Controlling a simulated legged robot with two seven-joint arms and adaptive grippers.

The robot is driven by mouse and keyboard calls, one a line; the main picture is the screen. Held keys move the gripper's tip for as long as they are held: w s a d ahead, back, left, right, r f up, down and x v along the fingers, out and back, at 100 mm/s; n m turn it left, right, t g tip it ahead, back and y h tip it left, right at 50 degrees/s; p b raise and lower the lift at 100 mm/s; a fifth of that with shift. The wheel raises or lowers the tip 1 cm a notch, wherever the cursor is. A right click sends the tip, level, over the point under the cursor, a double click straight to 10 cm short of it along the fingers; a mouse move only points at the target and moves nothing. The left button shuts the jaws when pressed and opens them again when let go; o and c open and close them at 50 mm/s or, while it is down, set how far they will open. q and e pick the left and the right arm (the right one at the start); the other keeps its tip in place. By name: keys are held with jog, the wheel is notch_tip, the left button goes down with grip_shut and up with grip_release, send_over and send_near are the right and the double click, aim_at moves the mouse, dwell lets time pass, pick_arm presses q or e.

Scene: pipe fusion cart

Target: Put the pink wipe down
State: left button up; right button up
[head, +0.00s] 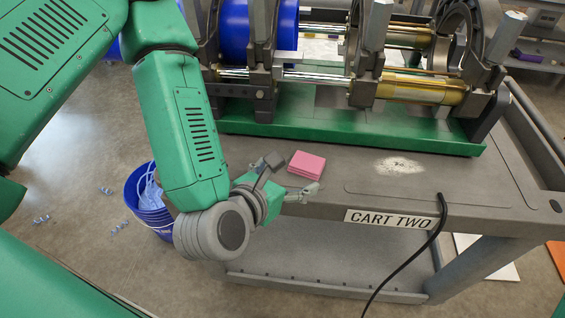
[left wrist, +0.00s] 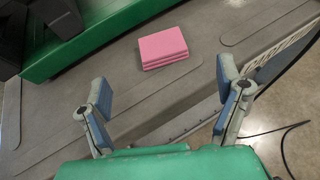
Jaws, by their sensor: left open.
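The pink wipe (head: 306,164) is a folded, layered block lying on the grey cart top (head: 345,180), near its front edge and in front of the green machine base. It also shows in the left wrist view (left wrist: 163,48), beyond the fingertips and between their lines. My left gripper (head: 292,176) is open at the cart's front edge, close to the wipe. In the left wrist view its two blue-padded fingers (left wrist: 162,82) are wide apart with nothing between them. My right gripper is not in view.
The pipe fusion machine's green base (head: 350,127) stands behind the wipe. A pale powdery patch (head: 399,166) lies to the right on the cart top. A black cable (head: 408,262) hangs over the front edge. A blue bucket (head: 150,205) stands on the floor at left.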

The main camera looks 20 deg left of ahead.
pick_arm(q)
jog(key=shift+s+r+p, duration=0.3)
jog(key=shift+s+p, duration=0.35)
jog(key=shift+p, duration=0.1)
jog(key=s+a+f+m+g, duration=0.35)
jog(key=s+f+m, duration=0.3)
jog(key=m, duration=0.55)
jog(key=s+a+f+m+g, duration=0.2)
jog(key=s+f+m+g, duration=0.3)
jog(key=f+m, duration=0.5)
jog(key=s+a+f+m+g+y, duration=0.1)
jog(key=s+a+m+g, duration=0.2)
jog(key=m, duration=1)
jog(key=s+a, duration=0.3)
jog(key=a, duration=0.1)
jog(key=shift+a+g+y, duration=0.15)
jog(key=shift+g+y, duration=0.15)
jog(key=shift+g, duration=0.05)
jog(key=shift+s+f, duration=0.1)
jog(key=shift+f, duration=0.05)
